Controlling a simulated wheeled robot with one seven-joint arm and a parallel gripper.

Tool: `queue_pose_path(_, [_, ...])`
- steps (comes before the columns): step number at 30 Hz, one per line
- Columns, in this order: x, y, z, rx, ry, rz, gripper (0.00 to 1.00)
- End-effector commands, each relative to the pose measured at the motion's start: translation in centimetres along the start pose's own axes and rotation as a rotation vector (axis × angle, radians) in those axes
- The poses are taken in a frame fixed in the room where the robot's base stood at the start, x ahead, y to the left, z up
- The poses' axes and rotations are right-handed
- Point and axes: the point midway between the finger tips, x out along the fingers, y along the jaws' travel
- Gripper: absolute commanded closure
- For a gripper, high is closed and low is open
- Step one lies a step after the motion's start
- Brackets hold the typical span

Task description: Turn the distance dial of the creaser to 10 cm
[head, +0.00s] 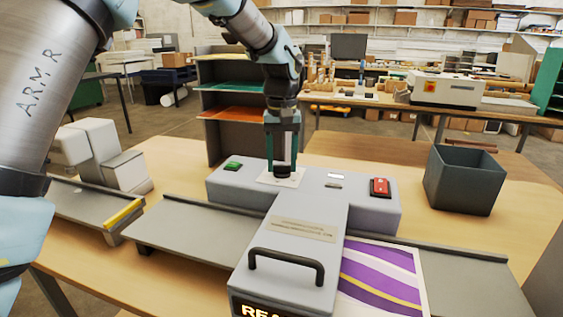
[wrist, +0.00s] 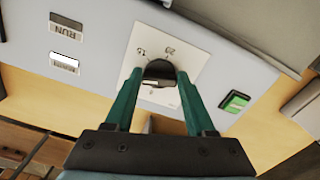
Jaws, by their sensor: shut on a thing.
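The creaser (head: 315,231) is a grey machine in the middle of the table. Its distance dial (wrist: 158,72) is a dark round knob on a white plate (wrist: 190,55) with printed marks, too small to read for certain. My gripper (head: 282,165) points down over the plate. In the wrist view, its two green fingers (wrist: 155,90) are shut on the dial, one on each side. A small light mark shows on the knob's near edge. In the head view the fingers mostly hide the dial.
A green button (head: 233,165) lies left of the dial and a red switch (head: 380,187) right of it. A black handle (head: 287,266) rises in front. A dark open bin (head: 464,180) stands at the right. A purple striped sheet (head: 383,280) lies by the front part.

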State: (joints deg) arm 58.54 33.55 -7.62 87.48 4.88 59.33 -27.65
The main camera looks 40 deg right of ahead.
Motion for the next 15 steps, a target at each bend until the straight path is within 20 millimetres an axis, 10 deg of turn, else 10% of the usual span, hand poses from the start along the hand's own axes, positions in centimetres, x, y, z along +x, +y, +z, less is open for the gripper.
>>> queue_pose_path(15, [-0.09, 0.10, -0.12, -0.207, 0.004, 0.001, 1.00])
